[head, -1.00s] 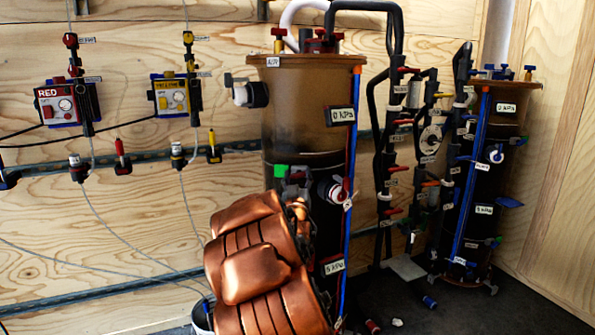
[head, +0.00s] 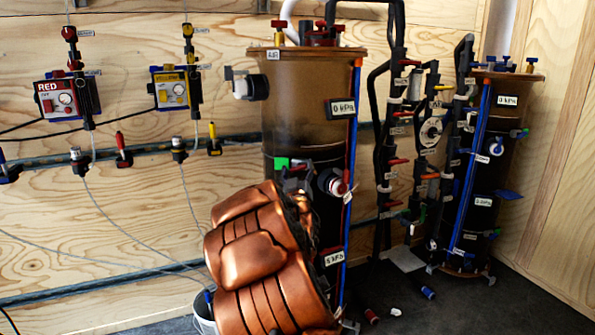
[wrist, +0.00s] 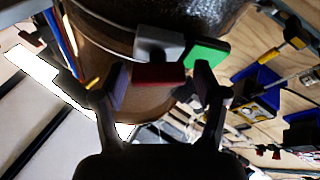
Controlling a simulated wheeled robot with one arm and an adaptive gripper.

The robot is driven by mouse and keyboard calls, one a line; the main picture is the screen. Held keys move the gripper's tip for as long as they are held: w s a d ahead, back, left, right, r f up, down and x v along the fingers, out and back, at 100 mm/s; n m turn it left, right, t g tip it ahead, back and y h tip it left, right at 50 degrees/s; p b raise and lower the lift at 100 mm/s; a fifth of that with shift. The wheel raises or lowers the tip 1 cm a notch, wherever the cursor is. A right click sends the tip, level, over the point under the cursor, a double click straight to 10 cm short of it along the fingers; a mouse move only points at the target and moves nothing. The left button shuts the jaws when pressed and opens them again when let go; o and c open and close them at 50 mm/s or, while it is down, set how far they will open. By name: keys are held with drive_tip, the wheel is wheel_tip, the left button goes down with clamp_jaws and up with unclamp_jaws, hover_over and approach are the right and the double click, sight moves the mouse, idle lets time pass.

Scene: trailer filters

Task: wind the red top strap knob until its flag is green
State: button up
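In the wrist view a red knob (wrist: 158,74) lies between the fingertips of my gripper (wrist: 161,78), below a grey block (wrist: 158,42). The two dark fingers stand on either side of the knob, with a visible gap at the right finger; I cannot tell whether the left one touches. A green flag (wrist: 207,53) sits beside the grey block; it also shows in the head view (head: 281,163) on the strap of the near brown filter tank (head: 300,105). In the head view my copper-coloured arm hides most of my gripper and the knob.
A white valve with a red part (head: 333,184) sticks out right of the strap. A blue strip (head: 355,150) runs down the tank. A second tank (head: 500,150) and pipework stand to the right. Red (head: 65,100) and yellow (head: 172,90) boxes hang on the wooden wall.

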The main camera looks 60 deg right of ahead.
drive_tip(key=shift+s+a, duration=0.1)
drive_tip(key=shift+s, duration=0.05)
drive_tip(key=shift+v, duration=3.6)
